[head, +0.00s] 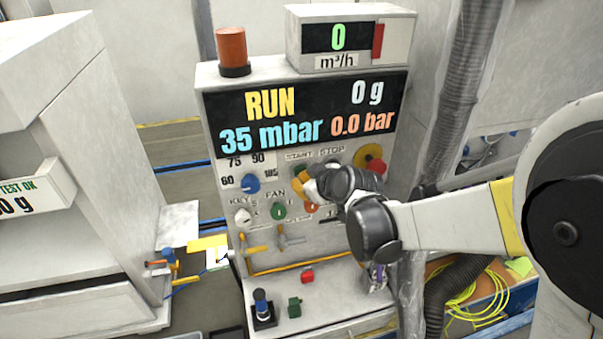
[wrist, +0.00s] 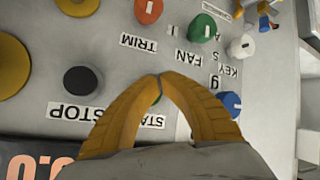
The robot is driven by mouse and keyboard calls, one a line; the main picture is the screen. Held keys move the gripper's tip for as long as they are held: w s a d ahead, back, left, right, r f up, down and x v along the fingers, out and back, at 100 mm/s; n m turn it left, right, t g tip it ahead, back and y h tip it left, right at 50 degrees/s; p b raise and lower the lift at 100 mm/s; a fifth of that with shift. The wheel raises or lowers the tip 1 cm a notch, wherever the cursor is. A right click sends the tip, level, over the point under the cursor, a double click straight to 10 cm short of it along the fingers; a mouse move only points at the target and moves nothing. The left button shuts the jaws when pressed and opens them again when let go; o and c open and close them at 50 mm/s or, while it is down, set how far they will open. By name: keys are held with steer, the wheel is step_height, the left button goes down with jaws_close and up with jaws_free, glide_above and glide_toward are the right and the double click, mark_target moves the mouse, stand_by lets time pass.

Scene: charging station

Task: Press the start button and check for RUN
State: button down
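The display (head: 305,115) on the charging station panel reads RUN in yellow, with 0 g, 35 mbar and 0.0 bar. My gripper (head: 303,180) is at the panel, just below the START label (head: 299,155). In the wrist view my gripper (wrist: 158,77) has its two yellow fingers with their tips together and nothing between the tips. A bit of the green start button (wrist: 157,99) shows between the fingers, next to its upside-down label. The fingers hide the rest of it, and I cannot tell whether they touch it. The black stop button (wrist: 80,81) is beside them.
The blue knob (head: 250,183), green fan knob (head: 279,211), key switch (head: 242,216) and red-and-yellow emergency stop (head: 374,165) are close by on the panel. A red lamp (head: 232,50) and a 0 m³/h meter (head: 338,38) stand on top. A grey hose (head: 470,80) runs at the right.

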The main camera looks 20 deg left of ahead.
steer(key=shift+s+d, duration=0.4)
steer(key=shift+s, duration=0.2)
steer(key=s+d, duration=0.1)
steer(key=s, duration=0.2)
steer(key=s+d, duration=0.1)
steer(key=shift+s+d+b, duration=0.15)
steer(key=shift+d+b, duration=0.15)
stand_by(0.4)
steer(key=s+d+f+m+h+b, duration=0.1)
steer(key=s+d+m+h+b, duration=0.2)
steer(key=d, duration=0.6)
steer(key=s+d+f+m+h+b, duration=0.1)
steer(key=s+d+m+b, duration=0.15)
steer(key=d+b, duration=0.45)
steer(key=s+d+f+m+h+b, duration=0.2)
steer(key=s+d, duration=0.4)
steer(key=d, duration=0.3)
steer(key=s+d+f+m+h+b, duration=0.2)
steer(key=s+d+f+m, duration=0.2)
steer(key=d, duration=0.5)
steer(key=shift+s+f+m+g, duration=0.3)
steer(key=shift+s+m, duration=0.65)
steer(key=shift+s, duration=0.3)
